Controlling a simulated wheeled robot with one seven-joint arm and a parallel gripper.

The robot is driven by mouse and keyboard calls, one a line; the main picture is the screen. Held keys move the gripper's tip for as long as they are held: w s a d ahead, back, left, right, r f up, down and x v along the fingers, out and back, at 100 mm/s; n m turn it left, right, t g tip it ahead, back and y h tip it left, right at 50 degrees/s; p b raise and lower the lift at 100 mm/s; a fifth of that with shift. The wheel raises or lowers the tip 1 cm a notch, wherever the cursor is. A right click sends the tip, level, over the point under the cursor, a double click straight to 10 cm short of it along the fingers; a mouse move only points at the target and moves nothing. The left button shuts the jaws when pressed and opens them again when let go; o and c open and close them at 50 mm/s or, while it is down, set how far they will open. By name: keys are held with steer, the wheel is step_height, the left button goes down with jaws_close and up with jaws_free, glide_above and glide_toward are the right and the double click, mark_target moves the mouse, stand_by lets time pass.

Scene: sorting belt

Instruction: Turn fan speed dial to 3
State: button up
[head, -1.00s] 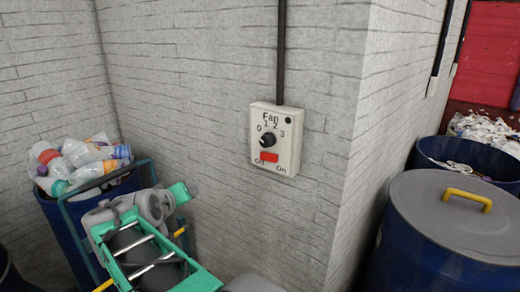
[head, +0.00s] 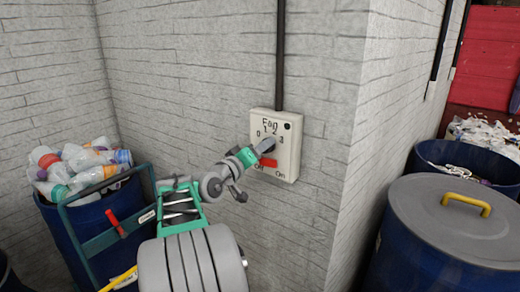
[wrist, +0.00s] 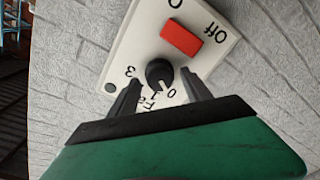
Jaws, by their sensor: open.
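The fan control box (head: 291,153) is a cream panel on the brick wall, marked Fan, with numbers round a black dial and a red switch (wrist: 181,39) below it. My gripper (head: 264,147) is at the box and hides most of the dial in the head view. In the wrist view the black dial (wrist: 159,72) lies between my two open dark fingers, one on each side. I cannot tell whether they touch it. The dial's white mark appears to face near the 0; the 3 (wrist: 130,72) is by the other finger.
A dark conduit (head: 281,55) runs up the wall from the box. A blue bin of plastic bottles (head: 84,168) and a cart frame stand at left. A lidded blue barrel (head: 452,220) and an open bin stand right of the wall corner.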

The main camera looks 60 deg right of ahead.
steer(key=shift+c, duration=0.4)
jaws_close()
steer(key=shift+a, duration=0.1)
